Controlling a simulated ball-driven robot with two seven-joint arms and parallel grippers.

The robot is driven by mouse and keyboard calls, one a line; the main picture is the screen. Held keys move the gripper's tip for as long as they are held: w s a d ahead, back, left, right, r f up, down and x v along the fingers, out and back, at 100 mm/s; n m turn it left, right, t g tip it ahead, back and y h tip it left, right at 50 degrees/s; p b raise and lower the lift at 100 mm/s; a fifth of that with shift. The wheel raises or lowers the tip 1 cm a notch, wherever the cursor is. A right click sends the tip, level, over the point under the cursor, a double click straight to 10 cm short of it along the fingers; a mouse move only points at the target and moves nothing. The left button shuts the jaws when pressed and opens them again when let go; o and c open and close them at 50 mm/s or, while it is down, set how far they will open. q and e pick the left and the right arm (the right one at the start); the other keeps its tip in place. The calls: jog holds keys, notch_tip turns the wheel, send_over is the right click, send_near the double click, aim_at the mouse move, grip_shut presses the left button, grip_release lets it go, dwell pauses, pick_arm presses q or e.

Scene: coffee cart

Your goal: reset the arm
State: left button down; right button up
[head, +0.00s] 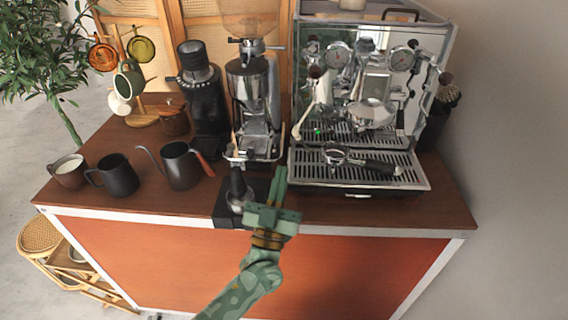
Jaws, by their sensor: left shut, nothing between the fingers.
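My left gripper (281,174) is green and comes up from the bottom of the head view. Its fingers are together with nothing between them. It is over the front edge of the wooden counter (420,210), just right of a tamper (238,188) on a black tamping stand (226,214). It looks apart from the tamper, though it covers part of the stand. My right gripper is out of the frame.
A chrome espresso machine (360,110) with a portafilter (362,162) on its drip tray stands at right. Grinders (255,100) stand behind the tamper. A gooseneck kettle (181,165), black pitcher (117,176) and cup (70,172) stand at left. The counter's front right corner is bare.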

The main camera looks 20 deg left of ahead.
pick_arm(q)
jog(key=s+f+m+g+h, duration=0.2)
jog(key=s+f+g, duration=0.25)
jog(key=f, duration=0.75)
jog(key=s+f+m+g+h, duration=0.15)
jog(key=s+f+g, duration=0.3)
jog(key=f, duration=0.85)
jog(key=s+f+m+g+h, duration=0.1)
jog(key=s+f+m+g, duration=0.3)
jog(key=f, duration=0.8)
jog(key=s+a+f+n+g+y, duration=0.1)
jog(key=s+a+f+g, duration=0.15)
jog(key=s+f, duration=0.6)
jog(key=s+a+f+n+g, duration=0.1)
jog(key=s+f+g, duration=0.35)
jog(key=s, duration=0.65)
jog(key=s+a+f+g+y, duration=0.1)
jog(key=s+a+f+g, duration=0.1)
jog(key=s, duration=0.7)
jog(key=s+a+f+g, duration=0.3)
jog(key=s, duration=0.5)
jog(key=shift+s+n+y, duration=0.35)
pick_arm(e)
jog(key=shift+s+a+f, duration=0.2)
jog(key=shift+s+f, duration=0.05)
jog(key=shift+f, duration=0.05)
pick_arm(q)
jog(key=shift+w+d, duration=0.1)
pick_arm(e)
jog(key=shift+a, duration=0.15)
